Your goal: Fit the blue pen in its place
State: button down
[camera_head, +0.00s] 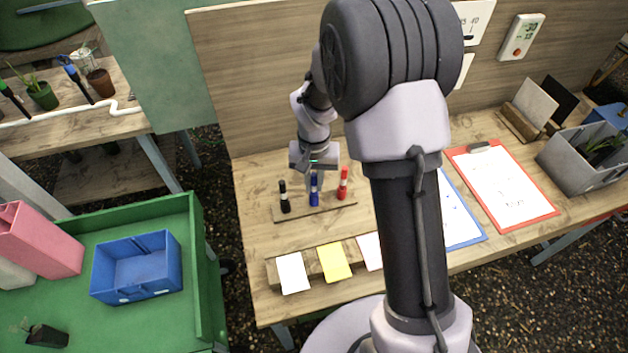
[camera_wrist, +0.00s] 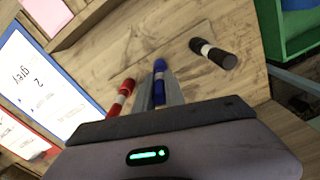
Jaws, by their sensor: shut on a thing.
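The blue pen (camera_head: 314,197) is upright in the head view, between the black pen (camera_head: 285,197) and the red pen (camera_head: 343,184). All three are at the low wooden pen strip (camera_head: 325,209) on the table. My gripper (camera_head: 314,180) is above the strip, shut on the upper part of the blue pen. The wrist view shows the blue pen (camera_wrist: 159,85) between the fingers (camera_wrist: 164,92), with the red pen (camera_wrist: 121,97) and the black pen (camera_wrist: 213,54) on either side. Whether the blue pen's lower end is seated in the strip cannot be told.
A wooden block with white and yellow note cards (camera_head: 333,262) lies in front of the strip. Clipboards (camera_head: 500,185) and a grey bin (camera_head: 572,163) are to the right. A wooden panel (camera_head: 250,75) stands behind. A green cart with a blue bin (camera_head: 137,285) is at left.

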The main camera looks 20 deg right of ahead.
jog(key=c, duration=1.3)
grip_release()
notch_tip(320, 180, up, 18)
jog(key=p, duration=0.5)
jog(key=shift+f, duration=0.25)
